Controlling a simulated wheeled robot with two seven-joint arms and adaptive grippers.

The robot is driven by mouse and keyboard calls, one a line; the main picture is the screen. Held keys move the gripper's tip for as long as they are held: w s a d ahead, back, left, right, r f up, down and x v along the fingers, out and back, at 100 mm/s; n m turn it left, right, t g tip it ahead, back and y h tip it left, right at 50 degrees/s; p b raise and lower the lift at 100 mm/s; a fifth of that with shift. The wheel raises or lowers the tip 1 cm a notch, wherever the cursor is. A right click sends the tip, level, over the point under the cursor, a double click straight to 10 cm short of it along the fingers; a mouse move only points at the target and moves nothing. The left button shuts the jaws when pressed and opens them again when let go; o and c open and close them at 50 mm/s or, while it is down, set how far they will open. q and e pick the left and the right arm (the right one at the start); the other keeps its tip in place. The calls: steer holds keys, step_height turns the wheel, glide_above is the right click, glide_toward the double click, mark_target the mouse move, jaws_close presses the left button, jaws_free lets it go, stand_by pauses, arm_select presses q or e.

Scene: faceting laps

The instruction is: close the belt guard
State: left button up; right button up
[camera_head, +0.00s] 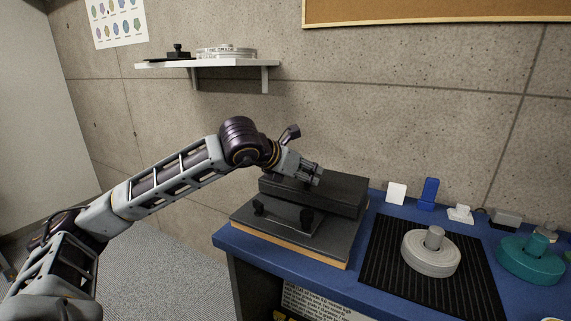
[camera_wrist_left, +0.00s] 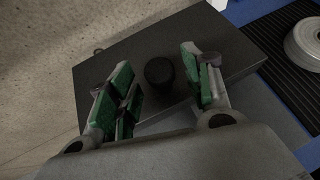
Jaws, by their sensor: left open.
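The belt guard appears to be the long dark grey box-shaped cover (camera_head: 338,194) at the back of a machine on a wood-edged base plate (camera_head: 300,256). In the left wrist view the cover (camera_wrist_left: 105,68) lies below the fingers, with a round black knob (camera_wrist_left: 159,73) on it. My left gripper (camera_head: 313,173) is over the cover's left part. Its green-padded fingers are apart, and the knob shows in the gap between them. I cannot tell whether either finger touches it. The gripper hides part of the cover, and any hinge is not clear. My right gripper is not in view.
The machine stands on a blue bench (camera_head: 366,291). To its right are a black ribbed mat (camera_head: 383,262) with a grey lap disc (camera_head: 431,260) and a teal disc (camera_head: 528,264). Small blocks line the bench's back edge. A wall shelf (camera_head: 215,64) hangs above, against the concrete wall.

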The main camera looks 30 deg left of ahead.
arm_select(q)
steer(key=v, duration=1.1)
stand_by(1.3)
steer(key=shift+s+r, duration=0.15)
steer(key=shift+s, duration=0.05)
steer(key=shift+r, duration=0.2)
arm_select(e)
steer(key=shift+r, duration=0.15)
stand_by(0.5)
arm_select(q)
step_height(320, 180, up, 10)
steer(key=p, duration=1)
steer(key=shift+f, duration=0.15)
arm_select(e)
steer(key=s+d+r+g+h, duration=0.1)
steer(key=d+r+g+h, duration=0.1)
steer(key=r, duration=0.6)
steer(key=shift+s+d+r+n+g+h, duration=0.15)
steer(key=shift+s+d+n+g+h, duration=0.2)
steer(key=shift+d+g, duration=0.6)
